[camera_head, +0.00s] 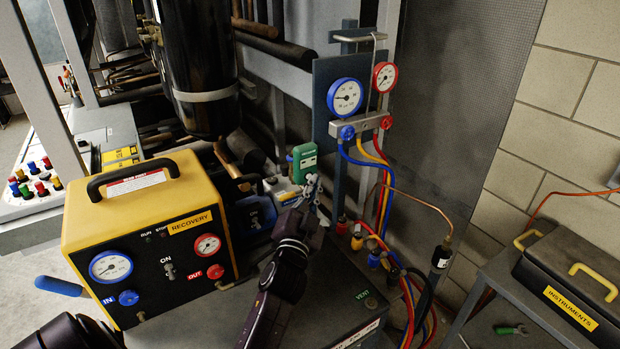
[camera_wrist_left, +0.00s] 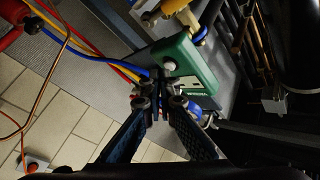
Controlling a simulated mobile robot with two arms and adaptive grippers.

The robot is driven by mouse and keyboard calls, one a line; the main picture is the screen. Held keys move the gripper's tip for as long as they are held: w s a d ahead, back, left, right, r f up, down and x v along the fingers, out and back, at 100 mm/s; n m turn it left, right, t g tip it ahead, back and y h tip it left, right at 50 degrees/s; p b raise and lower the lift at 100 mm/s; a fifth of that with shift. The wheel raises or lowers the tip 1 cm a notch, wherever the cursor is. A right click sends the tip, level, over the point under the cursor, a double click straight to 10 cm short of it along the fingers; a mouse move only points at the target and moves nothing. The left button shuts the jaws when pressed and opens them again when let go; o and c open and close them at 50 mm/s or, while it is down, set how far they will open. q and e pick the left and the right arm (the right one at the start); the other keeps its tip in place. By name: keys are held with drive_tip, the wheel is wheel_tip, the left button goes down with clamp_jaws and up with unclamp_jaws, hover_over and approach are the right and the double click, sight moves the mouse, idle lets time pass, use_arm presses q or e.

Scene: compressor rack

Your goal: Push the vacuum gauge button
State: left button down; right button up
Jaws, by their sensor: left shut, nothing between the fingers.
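The vacuum gauge is a small green box (camera_head: 304,161) standing behind the black machine top in the head view. In the left wrist view the green gauge (camera_wrist_left: 182,58) is close and tilted, with a round pale button (camera_wrist_left: 169,66) on its face and a partly hidden label. My left gripper (camera_head: 311,186) is shut and empty, its tips just in front of and below the gauge. In the wrist view the shut fingertips (camera_wrist_left: 166,84) lie just below the button; I cannot tell whether they touch the gauge. My right gripper is not in view.
A yellow recovery unit (camera_head: 150,200) stands left of my arm. Behind right is a manifold with blue (camera_head: 345,97) and red (camera_head: 385,77) gauges; its coloured hoses (camera_head: 380,200) hang close to the green gauge. An instruments case (camera_head: 575,270) lies at right.

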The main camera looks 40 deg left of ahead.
use_arm(q)
drive_tip(key=shift+s+d, duration=0.1)
drive_tip(key=shift+d, duration=0.15)
